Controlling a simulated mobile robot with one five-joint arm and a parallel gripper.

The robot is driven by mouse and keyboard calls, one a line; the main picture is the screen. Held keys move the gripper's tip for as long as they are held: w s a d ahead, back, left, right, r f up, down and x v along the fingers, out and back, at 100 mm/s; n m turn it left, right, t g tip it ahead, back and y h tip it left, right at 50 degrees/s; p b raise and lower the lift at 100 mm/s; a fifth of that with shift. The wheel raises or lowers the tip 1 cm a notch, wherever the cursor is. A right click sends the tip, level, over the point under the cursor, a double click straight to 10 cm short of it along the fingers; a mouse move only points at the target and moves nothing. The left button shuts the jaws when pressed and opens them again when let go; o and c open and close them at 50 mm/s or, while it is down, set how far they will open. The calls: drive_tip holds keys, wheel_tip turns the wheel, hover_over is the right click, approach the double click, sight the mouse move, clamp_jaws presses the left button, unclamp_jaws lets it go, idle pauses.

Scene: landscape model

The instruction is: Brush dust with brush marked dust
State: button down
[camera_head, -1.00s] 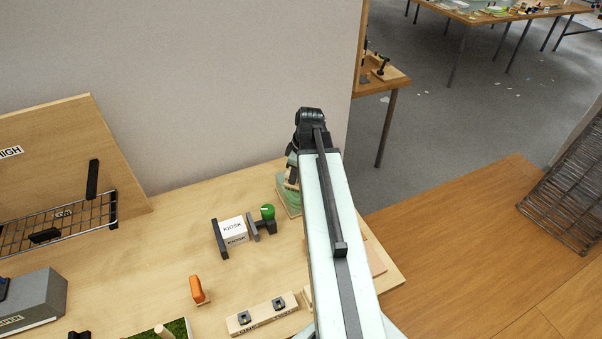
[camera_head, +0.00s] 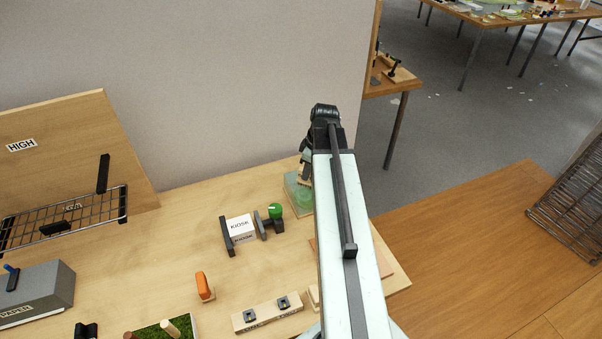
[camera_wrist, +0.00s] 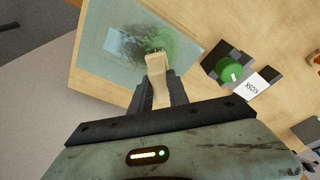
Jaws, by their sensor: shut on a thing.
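My gripper (camera_wrist: 158,90) is shut on a pale wooden brush (camera_wrist: 157,72) in the wrist view. A darker picture-like patch with green shows on the plate. In the head view the plate (camera_head: 299,193) lies at the table's back right corner, partly behind my arm. My gripper is there, small and mostly hidden by my arm. No dust marking is readable on the brush, and I cannot make out dust on the plate.
A white KIOSK block (camera_head: 240,227) with dark end pieces and a green ball (camera_head: 275,210) stand left of the plate. An orange piece (camera_head: 204,286) and a wooden strip with two dark nuts (camera_head: 268,313) are nearer. A grey wall (camera_head: 200,90) rises behind the table.

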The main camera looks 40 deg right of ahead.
drive_tip(key=shift+d, duration=0.3)
drive_tip(key=shift+s+d, duration=0.35)
drive_tip(key=shift+d, duration=0.8)
drive_tip(key=shift+s+d, duration=0.3)
drive_tip(key=shift+d, duration=0.85)
drive_tip(key=shift+s+d, duration=0.35)
drive_tip(key=shift+d, duration=0.8)
wheel_tip(320, 180, up, 6)
drive_tip(key=p, duration=0.6)
wheel_tip(320, 180, up, 3)
drive_tip(key=p, duration=0.3)
